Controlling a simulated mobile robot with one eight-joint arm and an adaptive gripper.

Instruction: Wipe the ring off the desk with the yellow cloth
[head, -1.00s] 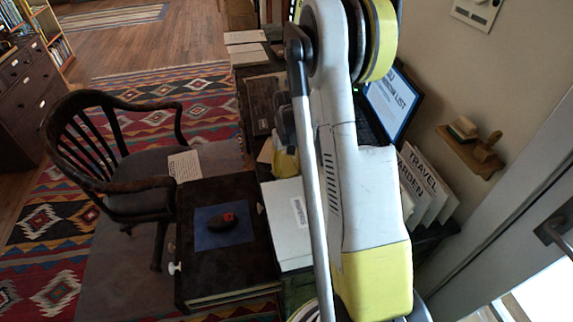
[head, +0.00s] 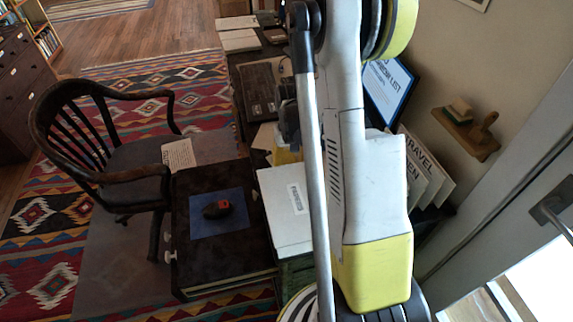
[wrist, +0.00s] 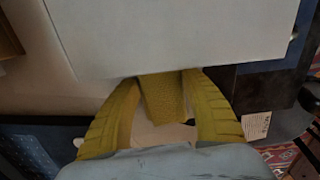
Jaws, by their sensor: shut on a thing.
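The yellow cloth (wrist: 163,100) is between the two yellow fingers of my gripper (wrist: 160,82) in the wrist view, and the gripper is shut on it. The cloth's far end meets the edge of a large white surface that fills the top of that view. In the head view my arm hides most of the gripper; a patch of yellow (head: 287,156) shows left of the arm, and I cannot tell whether it is cloth or finger. The desk (head: 243,125) runs along the wall, dark and partly covered. I cannot see the ring in either view.
A white box (head: 287,208) stands beside my arm. Left of it, a dark surface carries a blue mat (head: 218,226) with a dark and red object (head: 219,209). A wooden chair (head: 110,150) stands left. Upright signs (head: 428,180) and a wall shelf (head: 470,132) are right.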

